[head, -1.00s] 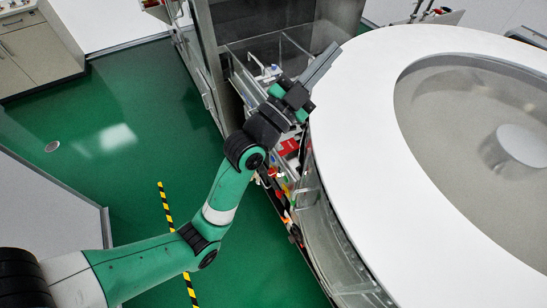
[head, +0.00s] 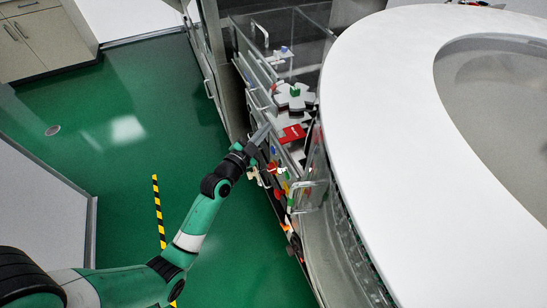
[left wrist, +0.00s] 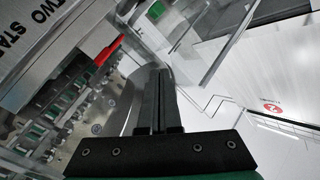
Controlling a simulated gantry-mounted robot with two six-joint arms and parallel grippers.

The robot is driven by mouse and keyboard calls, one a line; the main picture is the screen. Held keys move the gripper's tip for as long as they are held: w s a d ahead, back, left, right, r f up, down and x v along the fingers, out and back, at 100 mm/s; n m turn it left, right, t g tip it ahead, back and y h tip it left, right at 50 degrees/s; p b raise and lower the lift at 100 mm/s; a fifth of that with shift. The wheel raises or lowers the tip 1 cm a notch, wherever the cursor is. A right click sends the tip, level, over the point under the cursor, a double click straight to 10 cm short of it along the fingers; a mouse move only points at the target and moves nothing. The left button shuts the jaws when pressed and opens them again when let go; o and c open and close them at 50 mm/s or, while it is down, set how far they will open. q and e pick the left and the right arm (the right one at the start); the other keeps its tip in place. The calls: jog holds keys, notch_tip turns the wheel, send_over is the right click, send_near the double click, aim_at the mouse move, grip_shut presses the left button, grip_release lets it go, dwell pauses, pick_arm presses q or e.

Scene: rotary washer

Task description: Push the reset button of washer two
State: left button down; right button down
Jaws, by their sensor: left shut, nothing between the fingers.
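The washer is a large round machine with a white top (head: 385,110), at the right of the head view. On its near side is a narrow front with several small coloured parts, red, yellow and orange (head: 285,195). I cannot tell which part is the reset button. My left gripper (head: 266,128) is shut and empty, its fingers beside the clear-walled section of the machine. In the left wrist view the shut fingers (left wrist: 161,100) point up the picture, beside a metal plate (left wrist: 50,35) with lettering that includes "TWO". My right gripper is not in view.
A clear-walled bay (head: 290,65) holds a grey star-shaped part (head: 296,98) and a red piece (head: 292,134). A metal handle (head: 308,190) sticks out of the machine's side. Open green floor (head: 110,165) lies to the left, with a yellow-black stripe (head: 158,210).

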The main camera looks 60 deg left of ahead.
aim_at(273, 150)
pick_arm(q)
jog(key=s+a+f+g+b, duration=0.1)
jog(key=s+a+f+b, duration=0.1)
jog(key=f, duration=0.4)
jog(key=s+a+f+n+g+y+b, duration=0.1)
jog(key=s+f+b, duration=0.2)
jog(key=f, duration=0.3)
jog(key=s+a+f+n+g+b, duration=0.1)
jog(key=s+a+f+b, duration=0.1)
jog(key=f, duration=0.4)
jog(key=shift+s+a+f+y+b, duration=0.2)
jog(key=shift+s+a+y+b, duration=0.15)
jog(key=shift+b, duration=0.55)
jog(key=w+d+b, duration=0.1)
jog(key=w+b, duration=0.1)
jog(key=w, duration=0.6)
jog(key=shift+w+d, duration=0.25)
jog(key=shift+w, duration=0.15)
